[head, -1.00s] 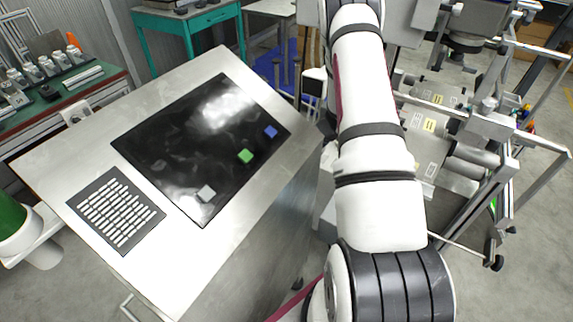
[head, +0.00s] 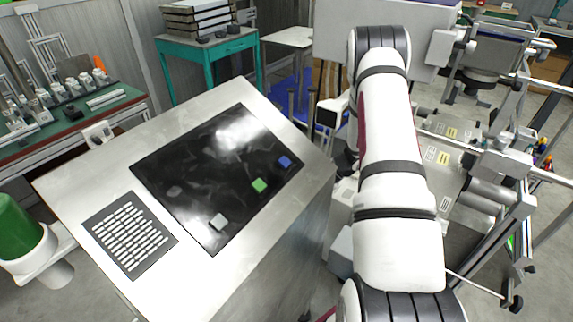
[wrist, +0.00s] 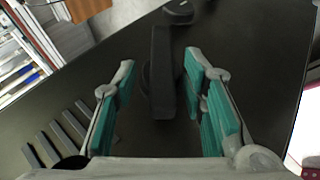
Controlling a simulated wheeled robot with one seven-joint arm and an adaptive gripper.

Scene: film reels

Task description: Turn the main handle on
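In the wrist view a dark bar-shaped handle (wrist: 162,85) stands out from a dark flat panel (wrist: 255,60). It looks like the main handle, though no label is readable. My gripper (wrist: 160,62) is open, with its teal-padded fingers on either side of the handle. A gap shows between the handle and each finger; I cannot tell how deep the handle sits between them. In the head view my arm reaches away from me, and the gripper and handle are hidden.
A round dark knob (wrist: 178,13) and several dark raised strips (wrist: 62,135) are on the panel. In the head view a metal console (head: 85,185) with a black screen (head: 190,165) is left of my arm. Metal-framed machinery (head: 500,160) stands close on the right.

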